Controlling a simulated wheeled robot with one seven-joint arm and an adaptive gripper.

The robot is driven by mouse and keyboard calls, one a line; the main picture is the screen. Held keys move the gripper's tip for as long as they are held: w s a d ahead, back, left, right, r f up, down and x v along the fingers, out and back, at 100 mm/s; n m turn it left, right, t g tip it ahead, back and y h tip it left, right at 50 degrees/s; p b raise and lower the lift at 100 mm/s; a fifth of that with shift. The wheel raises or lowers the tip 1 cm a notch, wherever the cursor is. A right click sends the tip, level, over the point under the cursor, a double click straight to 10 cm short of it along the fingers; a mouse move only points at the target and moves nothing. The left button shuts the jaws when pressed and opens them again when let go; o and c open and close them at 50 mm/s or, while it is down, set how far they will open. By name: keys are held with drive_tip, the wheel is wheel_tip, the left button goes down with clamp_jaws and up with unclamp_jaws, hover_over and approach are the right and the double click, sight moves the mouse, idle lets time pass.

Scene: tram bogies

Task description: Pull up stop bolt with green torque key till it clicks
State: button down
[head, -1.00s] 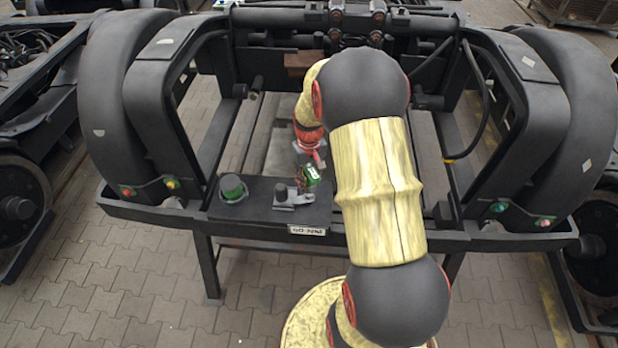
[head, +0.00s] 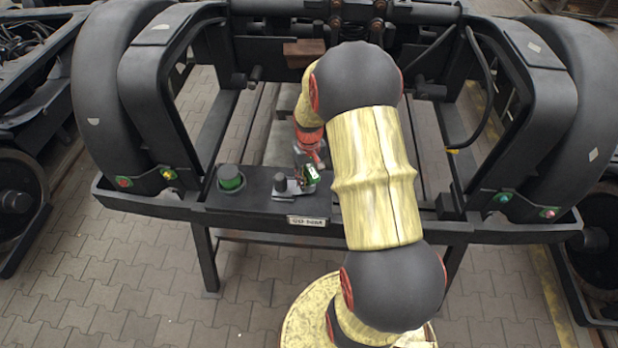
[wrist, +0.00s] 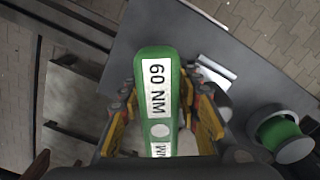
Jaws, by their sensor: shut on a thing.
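My gripper (head: 310,163) is shut on the green torque key (head: 313,174), above the right end of a grey bracket on the black shelf. In the wrist view the key (wrist: 145,70) has a white label reading 60 NM and sits between the yellow-and-orange fingers. The bracket (head: 297,187) has a dark round knob (head: 280,182) at its left end. In the wrist view the bracket (wrist: 214,76) shows partly behind the key. The key's lower end and any stop bolt under it are hidden, so I cannot tell whether they touch.
A dark cylinder with a green band (head: 230,178) stands left of the bracket. A label plate (head: 306,221) is on the black shelf's (head: 257,200) front edge. The bogie frame's curved sides rise left and right. Paved floor (head: 120,285) lies in front.

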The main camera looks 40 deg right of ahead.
idle(0.3)
drive_tip(key=shift+m, duration=1.1)
drive_tip(key=shift+m+p, duration=0.3)
drive_tip(key=shift+m, duration=0.7)
drive_tip(key=shift+r+m, duration=0.1)
drive_tip(key=shift+m, duration=0.9)
